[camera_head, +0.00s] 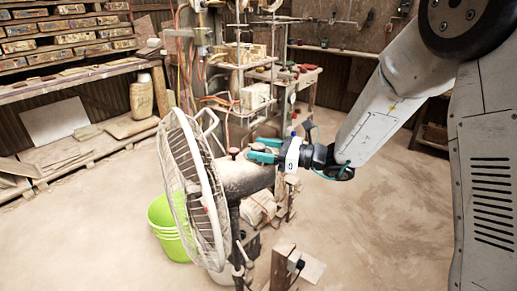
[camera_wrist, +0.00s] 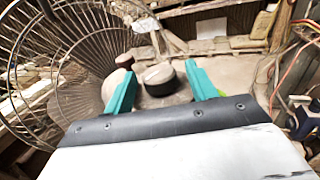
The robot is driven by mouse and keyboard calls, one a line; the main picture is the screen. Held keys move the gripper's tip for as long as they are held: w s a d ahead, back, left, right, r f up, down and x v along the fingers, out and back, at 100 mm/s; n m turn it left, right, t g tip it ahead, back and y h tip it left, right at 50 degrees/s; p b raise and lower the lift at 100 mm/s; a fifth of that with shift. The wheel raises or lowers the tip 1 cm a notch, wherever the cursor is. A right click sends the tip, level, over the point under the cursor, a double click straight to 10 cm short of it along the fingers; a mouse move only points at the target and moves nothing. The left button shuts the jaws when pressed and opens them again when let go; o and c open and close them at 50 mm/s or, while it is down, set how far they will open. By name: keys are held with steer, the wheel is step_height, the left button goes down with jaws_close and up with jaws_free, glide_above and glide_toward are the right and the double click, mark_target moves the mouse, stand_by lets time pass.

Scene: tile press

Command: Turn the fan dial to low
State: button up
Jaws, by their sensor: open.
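The pedestal fan (camera_head: 190,190) stands in the middle of the head view, its wire cage facing left and its dusty motor housing (camera_head: 245,176) to the right. In the wrist view the fan cage (camera_wrist: 75,50) fills the upper left. A round dark-sided knob with a dusty top (camera_wrist: 160,78), which looks like the fan dial, sits on the housing. A smaller knob (camera_wrist: 124,61) is left of it. My gripper (camera_wrist: 162,88) is open, its teal fingers on either side of the larger knob; I cannot tell whether they touch it. Dial markings are not readable.
A lime green bucket (camera_head: 168,225) stands on the floor behind the fan. A cluttered metal rack (camera_head: 250,75) is behind my gripper. A wooden post (camera_head: 283,264) stands low in front. The floor at right is open.

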steer(key=shift+w+a, duration=0.15)
steer(key=shift+a, duration=0.4)
steer(key=c, duration=1)
steer(key=shift+g, duration=0.3)
steer(key=n+g, duration=0.4)
steer(key=g, duration=0.2)
steer(key=shift+n+y, duration=0.3)
steer(key=shift+y, duration=0.1)
steer(key=n+g, duration=0.2)
steer(key=g, duration=0.1)
steer(key=n+g+h, duration=0.1)
steer(key=n+g, duration=0.1)
steer(key=g, duration=0.1)
steer(key=shift+h, duration=0.3)
steer(key=shift+n+g, duration=0.3)
steer(key=shift+g, duration=0.3)
